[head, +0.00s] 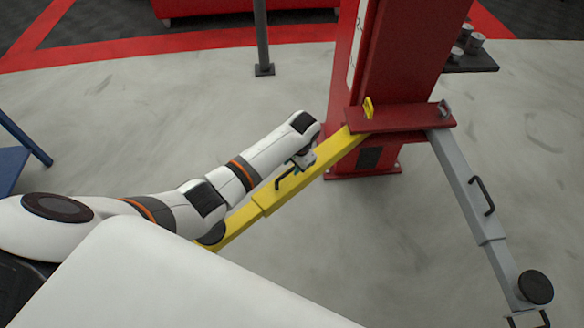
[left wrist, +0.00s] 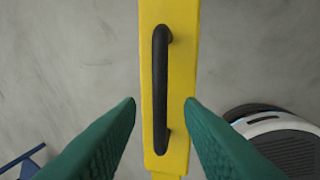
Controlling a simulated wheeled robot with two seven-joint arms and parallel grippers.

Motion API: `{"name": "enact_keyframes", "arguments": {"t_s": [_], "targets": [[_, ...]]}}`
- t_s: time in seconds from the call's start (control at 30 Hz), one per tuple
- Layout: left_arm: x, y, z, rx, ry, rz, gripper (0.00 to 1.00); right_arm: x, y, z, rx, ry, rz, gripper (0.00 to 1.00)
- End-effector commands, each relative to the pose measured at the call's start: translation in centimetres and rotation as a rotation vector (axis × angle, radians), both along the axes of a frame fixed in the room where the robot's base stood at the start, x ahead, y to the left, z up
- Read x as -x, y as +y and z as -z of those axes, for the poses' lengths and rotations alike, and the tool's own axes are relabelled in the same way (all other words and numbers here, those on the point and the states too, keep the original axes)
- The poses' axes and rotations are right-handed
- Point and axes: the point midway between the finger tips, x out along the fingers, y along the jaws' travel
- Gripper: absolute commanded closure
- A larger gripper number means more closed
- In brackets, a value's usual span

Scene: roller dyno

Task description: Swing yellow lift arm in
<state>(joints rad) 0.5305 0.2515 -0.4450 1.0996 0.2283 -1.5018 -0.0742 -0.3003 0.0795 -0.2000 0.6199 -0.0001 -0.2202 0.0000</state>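The yellow lift arm (head: 312,177) runs from the bracket of the red post down to the lower left in the head view. Part of it is hidden behind my left arm. Its black handle (left wrist: 160,90) stands upright in the middle of the left wrist view, and it also shows in the head view (head: 283,179). My left gripper (head: 302,160) is over the yellow arm by the handle. In the left wrist view its green fingers (left wrist: 160,103) are spread, one on each side of the yellow arm, with nothing between them touching. My right gripper is not in view.
The red post (head: 392,55) stands at the back right. A grey lift arm (head: 465,190) with a round black pad (head: 535,287) reaches toward the lower right. A grey pole (head: 262,40) stands behind. A blue frame (head: 15,160) is at the left edge. Open floor lies between the arms.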

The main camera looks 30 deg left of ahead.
Motion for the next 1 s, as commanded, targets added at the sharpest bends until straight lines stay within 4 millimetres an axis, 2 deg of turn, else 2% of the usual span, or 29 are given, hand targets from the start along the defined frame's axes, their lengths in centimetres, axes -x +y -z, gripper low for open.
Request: {"name": "enact_keyframes", "arguments": {"t_s": [0.13, 0.47, 0.7, 1.0], "targets": [[-0.1, 0.2, 1.4, 0.0, -0.001, 0.0, 0.66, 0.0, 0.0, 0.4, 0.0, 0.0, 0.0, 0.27], [-0.1, 0.3, 1.7, 0.001, -0.002, 0.0, 0.66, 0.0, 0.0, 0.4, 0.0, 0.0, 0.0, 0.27], [-0.1, 0.3, 1.7, 0.001, -0.002, 0.0, 1.0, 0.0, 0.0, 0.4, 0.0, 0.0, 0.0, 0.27], [-0.1, 0.3, 1.7, 0.001, 0.0, -0.004, 1.0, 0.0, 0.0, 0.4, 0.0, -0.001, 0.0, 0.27]]}}
